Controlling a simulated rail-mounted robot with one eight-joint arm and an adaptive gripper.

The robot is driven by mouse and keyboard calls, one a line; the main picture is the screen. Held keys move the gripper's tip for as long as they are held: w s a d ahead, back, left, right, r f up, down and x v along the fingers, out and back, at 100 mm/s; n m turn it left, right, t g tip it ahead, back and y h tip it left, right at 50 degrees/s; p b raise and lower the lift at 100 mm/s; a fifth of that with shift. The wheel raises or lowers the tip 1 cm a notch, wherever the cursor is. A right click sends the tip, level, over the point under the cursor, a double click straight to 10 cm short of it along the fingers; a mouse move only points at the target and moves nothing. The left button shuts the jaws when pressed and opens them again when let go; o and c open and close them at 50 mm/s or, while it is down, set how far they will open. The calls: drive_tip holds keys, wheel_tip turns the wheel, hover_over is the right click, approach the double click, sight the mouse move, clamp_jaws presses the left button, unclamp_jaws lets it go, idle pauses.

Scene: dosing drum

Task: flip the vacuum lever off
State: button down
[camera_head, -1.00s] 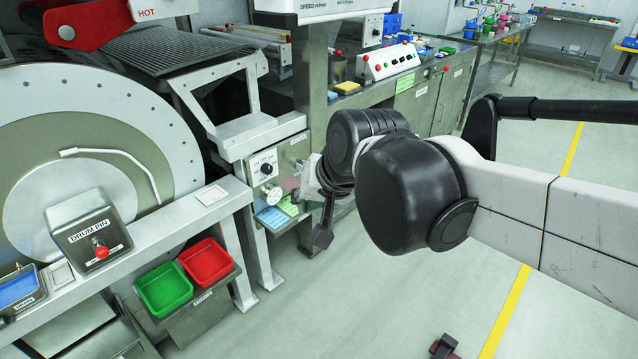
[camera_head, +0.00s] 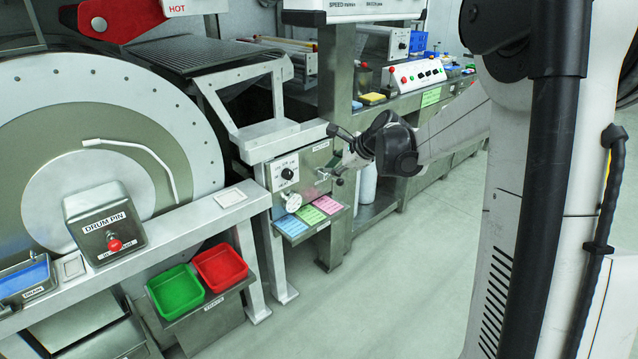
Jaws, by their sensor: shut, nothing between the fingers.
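My gripper (camera_head: 338,175) is at the right part of the grey control panel (camera_head: 312,160) beside the drum frame, reached from the right. It is shut and looks empty; its fingertips are small and dark here. A small silver fitting (camera_head: 322,174) on the panel lies right at the fingertips. It may be the vacuum lever, but I cannot read a label or tell its position. I cannot tell whether the fingers touch it. A black dial (camera_head: 287,173) and a round pale fitting (camera_head: 292,202) sit to the left on the same panel.
Blue, green and pink cards (camera_head: 309,215) lie on a small shelf under the panel. A steel post (camera_head: 335,85) stands behind my wrist. The floor in front is clear.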

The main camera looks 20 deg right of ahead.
sight(333, 179)
drive_tip(key=w+d+f+m+t+b, duration=0.1)
drive_tip(key=w+d+f+m, duration=0.2)
drive_tip(key=f, duration=0.4)
drive_tip(key=w+d+f+m+t+y+b, duration=0.1)
drive_tip(key=w+d+f+m, duration=0.2)
drive_tip(key=d+f+m, duration=0.2)
drive_tip(key=w+d+f+m+t+b, duration=0.1)
drive_tip(key=w+d+f+m+b, duration=0.1)
drive_tip(key=d+f, duration=0.6)
wheel_tip(333, 179, down, 2)
drive_tip(key=shift+w+d+f+m, duration=0.15)
drive_tip(key=shift+w+d+m, duration=0.2)
drive_tip(key=shift+w+m, duration=0.6)
drive_tip(key=b+x, duration=0.3)
drive_tip(key=x, duration=0.7)
drive_tip(key=shift+w+d+r+b, duration=0.1)
drive_tip(key=shift+r+b, duration=0.1)
drive_tip(key=shift+r, duration=0.45)
drive_tip(key=shift+w+a+r+b, duration=0.1)
drive_tip(key=shift+w+r+b, duration=0.1)
drive_tip(key=shift+r, duration=0.45)
drive_tip(key=shift+w+d+r+b, duration=0.1)
drive_tip(key=shift+r+b, duration=0.1)
drive_tip(key=shift+r, duration=0.45)
drive_tip(key=shift+s+r, duration=0.1)
